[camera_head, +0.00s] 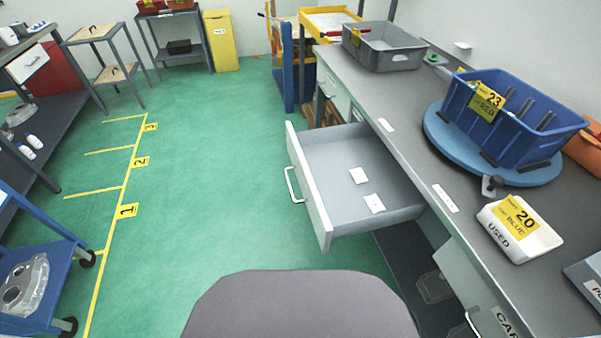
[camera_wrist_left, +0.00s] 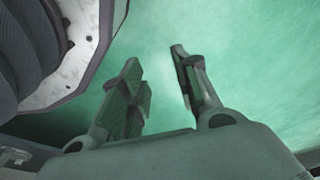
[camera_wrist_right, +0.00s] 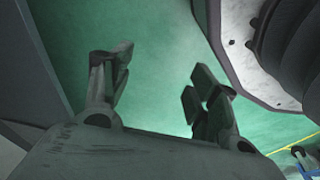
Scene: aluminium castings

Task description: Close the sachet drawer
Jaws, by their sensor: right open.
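The sachet drawer (camera_head: 355,205) is pulled well out from under the grey workbench (camera_head: 395,125) in the head view. Its pale front panel (camera_head: 308,190) faces left and carries a silver bar handle (camera_head: 292,185). Two small white sachets, a far one (camera_head: 358,176) and a near one (camera_head: 374,203), lie on its floor. My left gripper (camera_wrist_left: 155,62) shows in the left wrist view, open and empty above green floor. My right gripper (camera_wrist_right: 160,65) is open and empty in the right wrist view. Neither gripper shows in the head view, and neither wrist view shows the drawer.
On the bench stand a grey crate (camera_head: 385,57), a blue bin (camera_head: 530,125) on a round blue turntable (camera_head: 440,140), and a white box (camera_head: 520,242) marked USED. Green floor (camera_head: 215,170) lies clear left of the drawer. A blue cart (camera_head: 60,285) stands at lower left.

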